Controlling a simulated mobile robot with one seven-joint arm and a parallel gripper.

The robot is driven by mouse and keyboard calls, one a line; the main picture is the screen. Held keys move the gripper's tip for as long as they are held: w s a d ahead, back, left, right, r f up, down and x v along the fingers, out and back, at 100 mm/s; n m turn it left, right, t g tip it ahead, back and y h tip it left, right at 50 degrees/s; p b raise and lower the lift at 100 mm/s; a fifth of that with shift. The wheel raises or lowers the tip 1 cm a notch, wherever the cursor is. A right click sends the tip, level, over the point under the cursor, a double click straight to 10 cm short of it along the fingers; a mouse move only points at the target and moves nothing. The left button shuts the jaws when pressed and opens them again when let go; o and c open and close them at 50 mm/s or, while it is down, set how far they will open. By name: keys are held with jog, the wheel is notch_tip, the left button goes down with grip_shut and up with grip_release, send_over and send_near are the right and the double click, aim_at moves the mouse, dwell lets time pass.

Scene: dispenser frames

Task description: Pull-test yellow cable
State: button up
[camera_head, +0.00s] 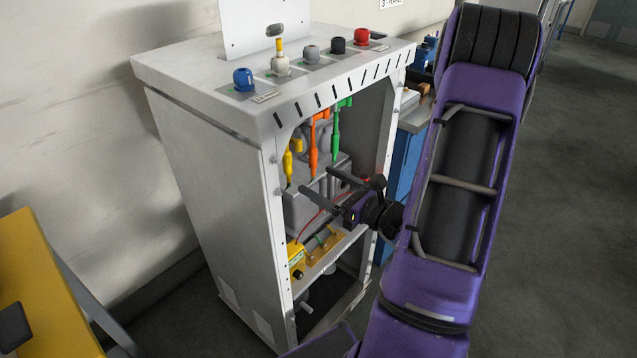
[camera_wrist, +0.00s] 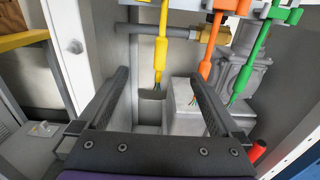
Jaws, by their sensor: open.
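The yellow cable (camera_head: 288,163) hangs inside the open front of the grey cabinet (camera_head: 215,165), left of the orange cable (camera_head: 313,137) and the green cable (camera_head: 336,140). In the wrist view the yellow cable (camera_wrist: 161,52) hangs with bare wire ends at its lower tip. My gripper (camera_head: 317,180) is open, with its fingers pointing into the cabinet opening. In the wrist view its two dark fingers (camera_wrist: 163,75) stand wide apart, and the yellow cable shows between them, beyond the tips. Nothing is held. I cannot tell the exact distance to the cable.
Blue, white, grey, black and red fittings stand on the cabinet top; the white one (camera_head: 280,62) has a yellow stub. A grey box (camera_wrist: 185,105) sits behind the cables. A yellow device (camera_head: 296,258) stands on the lower shelf. The cabinet's side posts border the opening.

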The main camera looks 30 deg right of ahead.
aim_at(291, 165)
jog(key=shift+x, duration=5.65)
grip_shut()
